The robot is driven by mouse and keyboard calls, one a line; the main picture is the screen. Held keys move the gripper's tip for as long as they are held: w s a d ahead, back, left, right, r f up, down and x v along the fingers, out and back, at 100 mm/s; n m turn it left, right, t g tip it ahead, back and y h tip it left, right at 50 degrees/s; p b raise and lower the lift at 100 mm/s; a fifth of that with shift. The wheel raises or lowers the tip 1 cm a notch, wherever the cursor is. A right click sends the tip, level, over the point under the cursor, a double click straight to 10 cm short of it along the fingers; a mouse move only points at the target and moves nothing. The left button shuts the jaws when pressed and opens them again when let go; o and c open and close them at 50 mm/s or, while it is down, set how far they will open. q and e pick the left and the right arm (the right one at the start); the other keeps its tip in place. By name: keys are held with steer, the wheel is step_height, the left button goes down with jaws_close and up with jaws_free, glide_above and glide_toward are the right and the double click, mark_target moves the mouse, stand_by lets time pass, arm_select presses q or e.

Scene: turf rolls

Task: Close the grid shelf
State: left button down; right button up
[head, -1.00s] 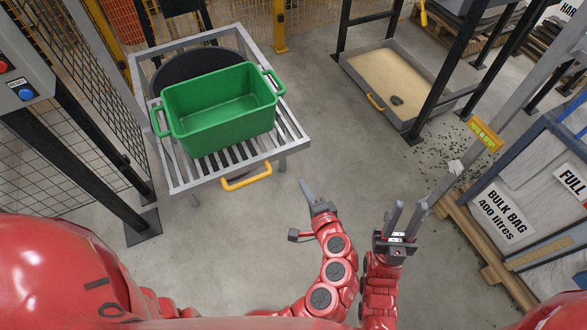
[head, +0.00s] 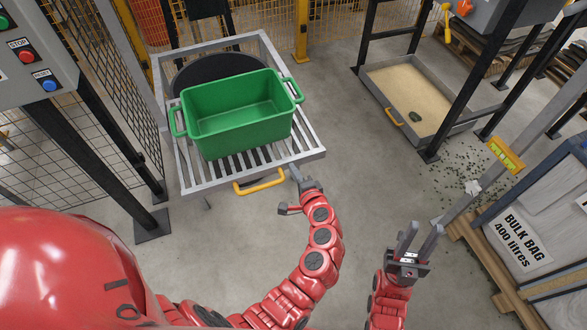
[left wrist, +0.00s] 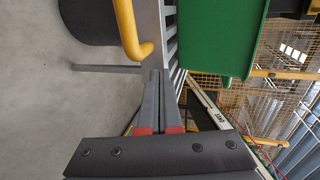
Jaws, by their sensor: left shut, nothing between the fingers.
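The grid shelf (head: 218,184) is a grey slatted frame, standing out towards me, with a yellow handle (head: 260,182) on its front bar. A green crate (head: 240,118) sits on its slats. My left gripper (head: 294,170) is shut and empty, its tips at the front bar just right of the handle. In the left wrist view, the shut fingers (left wrist: 154,76) point at the shelf's front bar (left wrist: 165,28), beside the yellow handle (left wrist: 128,30); I cannot tell whether they touch.
A dark round tub (head: 215,66) shows behind the crate. A control box (head: 32,60) on black posts and mesh fencing stand left. A sand tray (head: 410,95) lies back right, with scattered bits beside it. A bulk bag (head: 520,230) on a pallet stands right. The middle floor is clear.

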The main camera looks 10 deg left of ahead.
arm_select(q)
steer(key=shift+w+a, duration=0.2)
steer(key=shift+w, duration=0.1)
steer(key=shift+w+a, duration=0.25)
steer(key=shift+w, duration=0.15)
steer(key=b, duration=0.2)
glide_toward(261, 101)
steer(key=s+d+f, duration=0.2)
steer(key=s, duration=0.1)
steer(key=s+d+f, duration=0.1)
steer(key=s+f, duration=0.1)
steer(key=shift+s+d, duration=0.1)
steer(key=shift+d, duration=0.2)
steer(key=w+a+b, duration=0.2)
steer(key=w+b, duration=0.1)
steer(key=w, duration=0.1)
steer(key=w+a+b, duration=0.2)
steer(key=w+a, duration=0.1)
steer(key=w+a+b, duration=0.2)
steer(key=w+b, duration=0.1)
steer(key=w, duration=0.1)
steer(key=shift+w+a+f+b, duration=0.1)
steer(key=shift+w+a+b, duration=0.2)
steer(key=shift+a, duration=0.05)
steer(key=shift+w+a+b, duration=0.45)
steer(key=shift+w+b, duration=0.15)
steer(key=shift+w, duration=0.1)
steer(key=shift+r, duration=0.4)
steer(key=shift+a+r, duration=0.1)
